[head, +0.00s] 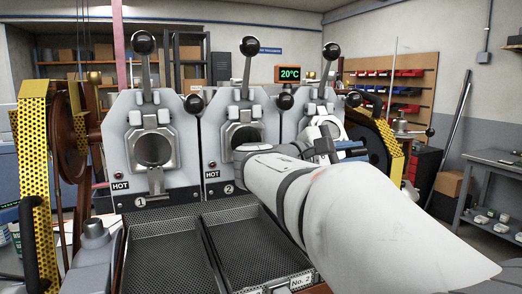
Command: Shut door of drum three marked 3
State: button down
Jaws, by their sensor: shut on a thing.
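Drum three (305,108) is the rightmost of three grey roaster fronts in the head view. Its upright lever with a black ball (331,50) rises above it, and another black ball (354,98) shows at its right side. My white arm reaches in from the lower right and covers most of its lower front, its number and the mouth. My gripper (352,150) is at the right front of drum three, seen small and partly behind my wrist. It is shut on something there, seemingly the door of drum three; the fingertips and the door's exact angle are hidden.
Drum one (153,148) and drum two (240,135) stand to the left with round openings showing. Mesh cooling trays (165,250) lie below. A yellow perforated guard (35,165) stands left, another (385,145) close right of my gripper. A grey bench (495,160) is far right.

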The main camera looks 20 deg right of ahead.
jog(key=c, duration=1.3)
grip_release()
jog(key=shift+s, duration=0.1)
jog(key=shift+a, duration=0.1)
jog(key=a, duration=0.7)
jog(key=shift+a, duration=0.3)
